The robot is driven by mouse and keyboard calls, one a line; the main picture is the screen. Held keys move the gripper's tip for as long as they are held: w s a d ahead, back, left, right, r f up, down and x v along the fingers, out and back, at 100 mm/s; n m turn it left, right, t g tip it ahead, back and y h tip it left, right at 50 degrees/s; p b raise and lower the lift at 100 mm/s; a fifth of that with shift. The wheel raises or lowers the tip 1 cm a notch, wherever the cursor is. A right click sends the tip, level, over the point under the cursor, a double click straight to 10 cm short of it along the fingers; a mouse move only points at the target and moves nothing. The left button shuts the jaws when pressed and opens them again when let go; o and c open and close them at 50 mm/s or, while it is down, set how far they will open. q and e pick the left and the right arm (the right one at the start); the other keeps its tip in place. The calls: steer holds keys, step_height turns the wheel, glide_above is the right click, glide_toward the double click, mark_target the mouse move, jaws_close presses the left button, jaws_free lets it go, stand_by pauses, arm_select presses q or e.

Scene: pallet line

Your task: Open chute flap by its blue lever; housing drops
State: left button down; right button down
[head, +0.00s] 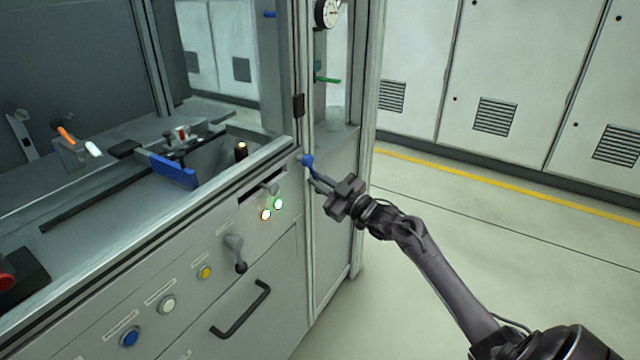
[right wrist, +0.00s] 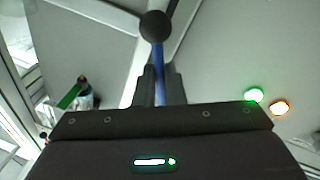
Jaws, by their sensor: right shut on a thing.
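The blue lever (head: 307,160) is at the right corner of the machine cabinet, beside the front panel. My right gripper (head: 318,183) reaches it from the lower right and is shut on it. In the right wrist view the blue lever (right wrist: 160,90) runs up between the two fingers to a dark round end (right wrist: 155,26). The fingers hide part of the lever. I cannot make out the chute flap or the housing for certain. My left gripper is not in view.
The cabinet front has a black handle (head: 241,310), a grey crank (head: 235,252), several buttons and lit green (head: 278,204) and orange lamps. A blue block (head: 173,171) lies inside the machine. A glazed frame post stands right of the lever. The floor at right is clear.

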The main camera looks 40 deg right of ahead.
steer(key=c, duration=1.5)
jaws_free()
